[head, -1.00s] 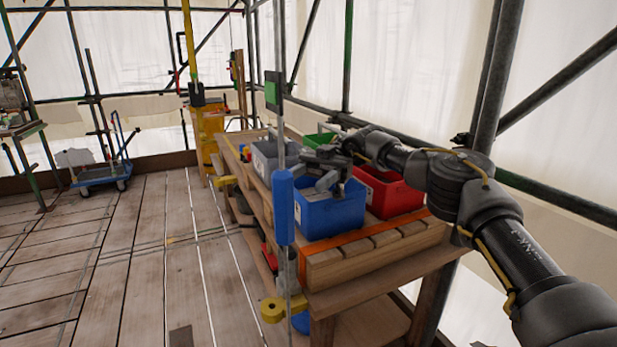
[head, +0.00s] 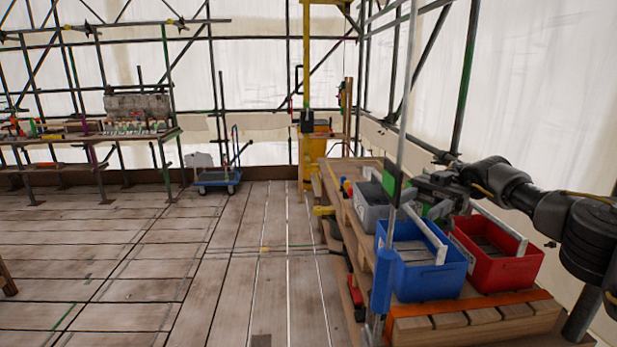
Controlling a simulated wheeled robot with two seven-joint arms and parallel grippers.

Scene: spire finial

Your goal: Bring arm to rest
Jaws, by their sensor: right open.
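My right arm comes in from the right edge in the head view. Its gripper (head: 424,184) is open above the crates on the wooden bench, near the grey and green crates. The fingertips are small and partly hidden, and I see nothing held between them. My left gripper is not in view.
A blue crate (head: 428,275), a red crate (head: 505,268), a grey crate (head: 370,213) and a green crate (head: 440,210) stand on the bench. A blue-handled pole (head: 382,282) stands at its near left edge. A blue trolley (head: 217,181) is farther back. The plank floor at left is clear.

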